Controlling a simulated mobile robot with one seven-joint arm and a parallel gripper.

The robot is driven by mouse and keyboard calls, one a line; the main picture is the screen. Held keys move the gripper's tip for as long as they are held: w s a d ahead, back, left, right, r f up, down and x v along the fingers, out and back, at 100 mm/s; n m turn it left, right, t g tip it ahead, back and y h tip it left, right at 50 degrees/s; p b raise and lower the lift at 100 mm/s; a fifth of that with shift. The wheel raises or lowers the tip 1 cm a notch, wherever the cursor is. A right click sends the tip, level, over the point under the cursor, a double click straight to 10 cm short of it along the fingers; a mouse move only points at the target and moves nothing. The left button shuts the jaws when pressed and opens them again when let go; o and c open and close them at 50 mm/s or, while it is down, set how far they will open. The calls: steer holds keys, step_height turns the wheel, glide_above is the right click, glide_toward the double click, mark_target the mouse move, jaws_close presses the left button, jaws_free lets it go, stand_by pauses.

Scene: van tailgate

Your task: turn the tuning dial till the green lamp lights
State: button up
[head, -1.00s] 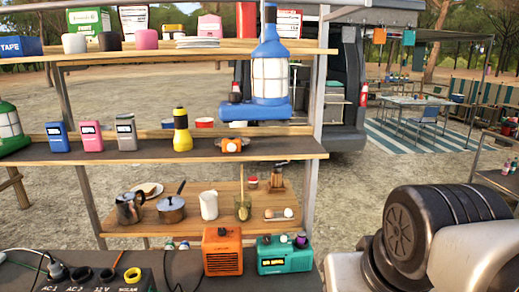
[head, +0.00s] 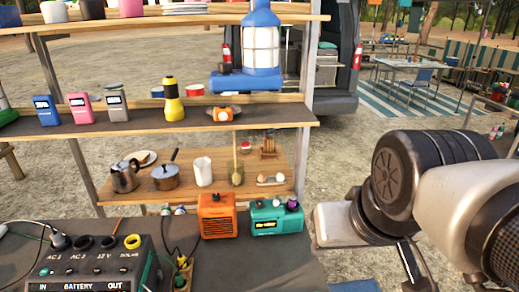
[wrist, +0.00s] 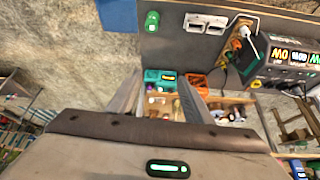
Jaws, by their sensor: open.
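A teal radio (head: 277,218) stands on the dark tabletop in front of the shelves. It has a lit yellow display, a dark purple knob (head: 292,204) on top at the right and a smaller pale knob beside it. I cannot tell which knob is the tuning dial, and no green lamp can be made out on the radio. My gripper (wrist: 160,76) is open and empty; in the wrist view the teal radio (wrist: 158,77) shows between its fingers, some distance beyond. In the head view the arm is at the right, apart from the radio.
An orange radio (head: 215,215) stands just left of the teal one. A black power box (head: 80,262) with plugged cables is at the front left. Shelves (head: 180,120) with a blue lantern (head: 262,50) and several items stand behind.

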stand_by(0.3)
steer(key=w+d+f+n+g+h+b, duration=0.3)
steer(key=w+d+f+n+g+h, duration=0.15)
steer(key=w+f, duration=0.5)
steer(key=n+t+b, duration=0.5)
steer(key=n+t, duration=1.1)
steer(key=n, duration=1.2)
glide_toward(258, 205)
steer(key=shift+h, duration=0.35)
steer(key=x, duration=0.9)
steer(key=shift+w+f+b, duration=0.15)
steer(key=shift+w+b, duration=0.2)
